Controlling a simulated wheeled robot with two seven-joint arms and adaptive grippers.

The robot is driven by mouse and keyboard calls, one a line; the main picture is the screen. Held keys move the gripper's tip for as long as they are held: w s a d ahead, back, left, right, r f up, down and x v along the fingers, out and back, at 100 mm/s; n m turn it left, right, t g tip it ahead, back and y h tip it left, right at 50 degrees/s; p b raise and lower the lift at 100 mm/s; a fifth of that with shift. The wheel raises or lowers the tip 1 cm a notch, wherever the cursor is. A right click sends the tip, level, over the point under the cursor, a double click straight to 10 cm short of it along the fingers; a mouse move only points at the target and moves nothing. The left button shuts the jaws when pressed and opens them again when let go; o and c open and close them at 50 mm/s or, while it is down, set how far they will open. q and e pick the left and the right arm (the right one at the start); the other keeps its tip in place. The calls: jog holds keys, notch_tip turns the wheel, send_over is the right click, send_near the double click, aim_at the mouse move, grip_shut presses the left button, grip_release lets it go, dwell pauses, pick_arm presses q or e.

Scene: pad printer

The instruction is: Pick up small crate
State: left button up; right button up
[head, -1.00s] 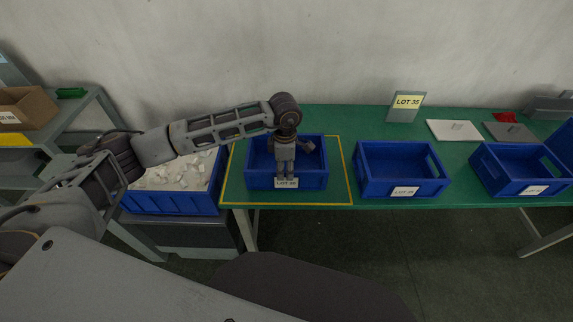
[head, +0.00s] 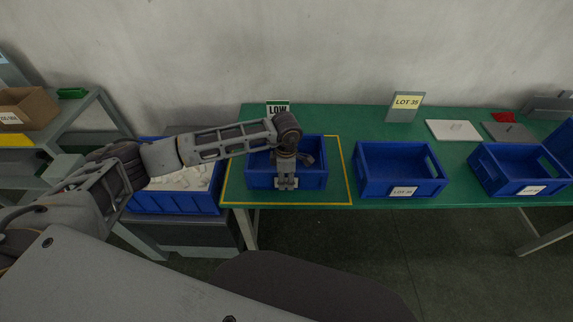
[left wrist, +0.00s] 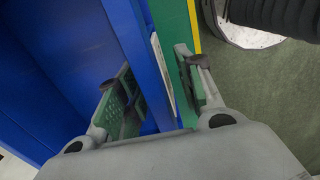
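The small blue crate (head: 257,178) stands upright on the green table inside a yellow outline. Its front wall (left wrist: 131,45) shows in the left wrist view. My left gripper (head: 286,183) reaches down over the crate's front wall and hides the middle of it. In the left wrist view my left gripper (left wrist: 155,70) is open, with one finger inside the crate and the other outside. A gap of green table shows between the wall and the outer finger. The crate's label is mostly hidden. My right gripper is out of view.
Two more blue crates (head: 380,186) (head: 514,187) stand to the right on the table. A larger blue bin (head: 175,203) of white pieces is at left. A LOW sign (head: 278,108) and a LOT 35 sign (head: 405,106) stand behind.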

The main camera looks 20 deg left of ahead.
pick_arm(q)
jog(key=shift+c, duration=0.7)
grip_shut()
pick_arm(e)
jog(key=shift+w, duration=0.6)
pick_arm(q)
jog(key=shift+r, duration=0.2)
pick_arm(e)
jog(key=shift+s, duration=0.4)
pick_arm(q)
jog(key=shift+r, duration=0.5)
notch_tip(320, 180, up, 8)
jog(key=shift+f+b, duration=0.15)
jog(key=shift+b, duration=0.4)
jog(key=shift+r, duration=0.5)
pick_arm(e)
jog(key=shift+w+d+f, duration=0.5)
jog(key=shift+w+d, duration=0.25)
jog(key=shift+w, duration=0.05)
